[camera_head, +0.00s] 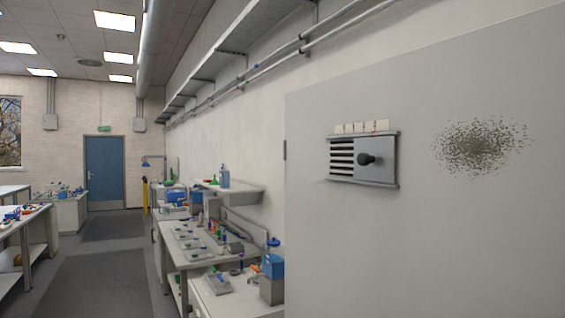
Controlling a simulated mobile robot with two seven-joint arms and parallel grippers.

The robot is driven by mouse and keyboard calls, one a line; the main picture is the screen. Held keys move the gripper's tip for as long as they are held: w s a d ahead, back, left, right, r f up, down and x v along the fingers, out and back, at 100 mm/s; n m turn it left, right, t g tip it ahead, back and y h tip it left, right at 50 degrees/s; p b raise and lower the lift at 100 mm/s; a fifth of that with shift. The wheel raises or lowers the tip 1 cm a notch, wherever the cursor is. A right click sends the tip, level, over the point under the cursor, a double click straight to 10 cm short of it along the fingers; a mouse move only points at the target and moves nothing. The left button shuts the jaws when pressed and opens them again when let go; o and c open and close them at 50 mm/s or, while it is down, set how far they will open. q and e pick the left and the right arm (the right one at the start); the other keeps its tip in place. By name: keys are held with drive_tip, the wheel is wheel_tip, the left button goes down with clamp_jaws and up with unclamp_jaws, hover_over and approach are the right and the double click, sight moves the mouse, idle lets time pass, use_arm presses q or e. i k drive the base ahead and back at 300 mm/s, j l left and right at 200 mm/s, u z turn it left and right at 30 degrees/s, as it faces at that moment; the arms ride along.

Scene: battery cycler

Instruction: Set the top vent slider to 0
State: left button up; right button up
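The vent slider (391,160) is a grey plate with a round black knob (368,159), mounted on a large light-grey panel at the right of the head view. Dark horizontal slots (342,157) show open on the left part of the vent, left of the knob. A row of small pale labels (362,127) sits just above the vent; their markings are too small to read. Neither of my grippers is in view, and nothing touches the knob.
The grey panel (480,230) fills the right side, with a dark speckled patch (483,146) right of the vent. Benches with lab items (205,240) stand along the wall left of it. A floor aisle (100,280) leads to a blue door (105,172).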

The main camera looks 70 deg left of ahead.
sight(374, 158)
drive_tip(key=u, duration=1.6)
